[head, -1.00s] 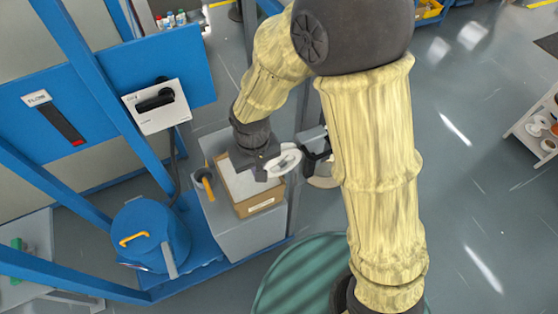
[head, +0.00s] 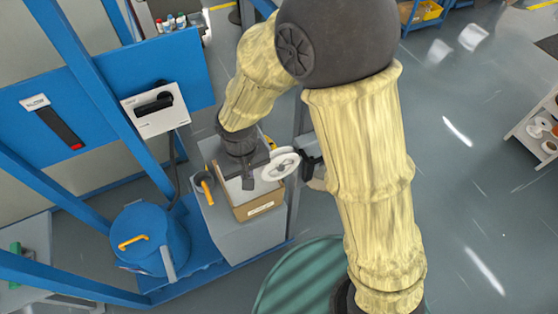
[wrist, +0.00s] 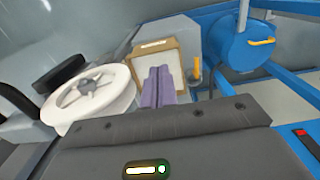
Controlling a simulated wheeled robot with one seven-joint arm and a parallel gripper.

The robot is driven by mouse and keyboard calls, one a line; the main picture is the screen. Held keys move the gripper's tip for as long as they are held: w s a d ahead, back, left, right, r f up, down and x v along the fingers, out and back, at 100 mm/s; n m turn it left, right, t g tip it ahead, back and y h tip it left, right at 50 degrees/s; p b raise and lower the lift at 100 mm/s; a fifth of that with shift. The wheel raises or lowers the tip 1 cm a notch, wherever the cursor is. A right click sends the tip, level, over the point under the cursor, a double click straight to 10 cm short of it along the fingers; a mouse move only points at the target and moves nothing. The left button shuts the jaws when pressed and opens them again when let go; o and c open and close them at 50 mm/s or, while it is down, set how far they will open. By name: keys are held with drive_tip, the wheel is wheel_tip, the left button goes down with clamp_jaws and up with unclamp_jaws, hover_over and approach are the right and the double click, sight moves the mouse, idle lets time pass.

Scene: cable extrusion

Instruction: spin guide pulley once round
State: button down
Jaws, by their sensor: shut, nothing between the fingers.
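The guide pulley (head: 281,164) is a white wheel with a grey spoked hub, on a dark bracket beside a post in the head view. In the wrist view the pulley (wrist: 92,92) is at the left, close to the camera. My gripper (head: 248,182) is just left of the pulley's rim in the head view, over a cardboard box. In the wrist view its two purple-grey fingers (wrist: 158,84) are together and empty, right of the pulley. A small gap seems to separate fingers and rim; contact is hard to judge.
The open cardboard box (head: 262,206) sits on a grey cabinet (head: 236,238) below the gripper. A blue drum (head: 152,240) with a yellow handle and a blue frame (head: 95,85) with a lever panel (head: 157,106) stand left. A green round surface (head: 290,285) is in front.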

drive_tip(key=shift+r, duration=0.1)
idle(0.4)
wheel_tip(320, 180, up, 8)
drive_tip(key=p, duration=0.6)
drive_tip(key=shift+d, duration=0.1)
drive_tip(key=shift+w+d+p, duration=0.2)
drive_tip(key=shift+w+d, duration=0.3)
drive_tip(key=shift+d, duration=0.25)
drive_tip(key=shift+w+d+p, duration=0.15)
drive_tip(key=shift+w+d, duration=0.3)
drive_tip(key=shift+d, duration=0.35)
drive_tip(key=shift+w+d+p, duration=0.2)
drive_tip(key=shift+w+d, duration=0.3)
drive_tip(key=shift+d, duration=0.25)
drive_tip(key=shift+f+b, duration=0.45)
drive_tip(key=shift+f, duration=0.2)
drive_tip(key=shift+a, duration=0.1)
